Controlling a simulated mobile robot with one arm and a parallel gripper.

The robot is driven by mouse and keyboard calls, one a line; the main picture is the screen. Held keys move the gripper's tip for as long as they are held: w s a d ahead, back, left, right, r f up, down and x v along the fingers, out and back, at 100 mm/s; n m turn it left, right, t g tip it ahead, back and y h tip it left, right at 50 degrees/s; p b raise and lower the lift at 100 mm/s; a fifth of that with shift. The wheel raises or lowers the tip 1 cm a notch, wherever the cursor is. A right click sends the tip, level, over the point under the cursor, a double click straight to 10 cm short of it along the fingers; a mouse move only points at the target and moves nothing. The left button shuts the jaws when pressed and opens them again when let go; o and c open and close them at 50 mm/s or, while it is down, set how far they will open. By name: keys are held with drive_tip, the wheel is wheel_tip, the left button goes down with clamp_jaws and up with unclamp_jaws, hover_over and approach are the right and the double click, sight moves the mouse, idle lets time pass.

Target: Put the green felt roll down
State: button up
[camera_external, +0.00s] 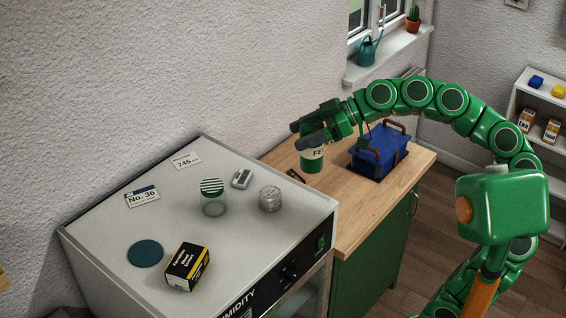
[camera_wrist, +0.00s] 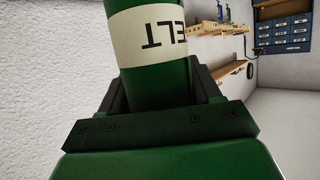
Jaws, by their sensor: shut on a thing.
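The green felt roll (camera_external: 311,161) is a green cylinder with a cream label reading "FE" in the external view. My gripper (camera_external: 311,139) is shut on it near its upper end. The roll hangs upright by the wooden counter top, left of the blue toolbox; I cannot tell whether its bottom touches the wood. In the wrist view the green felt roll (camera_wrist: 158,80) fills the space between the fingers, its label reading "ELT" upside down.
A small dark item (camera_external: 295,175) lies by the roll. The counter's front is clear.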

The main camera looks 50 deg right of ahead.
drive_tip(key=s+d+f, duration=0.1)
drive_tip(key=s+d, duration=0.2)
drive_tip(key=d, duration=1.3)
drive_tip(key=s+d+f, duration=0.1)
drive_tip(key=s+d, duration=0.2)
drive_tip(key=d, duration=1.4)
wheel_tip(320, 180, down, 32)
drive_tip(key=w+d+f, duration=0.7)
drive_tip(key=w+f, duration=0.5)
drive_tip(key=f, duration=0.1)
drive_tip(key=shift+d+f+t, duration=0.2)
drive_tip(key=shift+f+t, duration=0.1)
drive_tip(key=shift+f, duration=0.1)
drive_tip(key=o, duration=1.1)
drive_tip(key=shift+f, duration=0.1)
drive_tip(key=shift+c, duration=0.2)
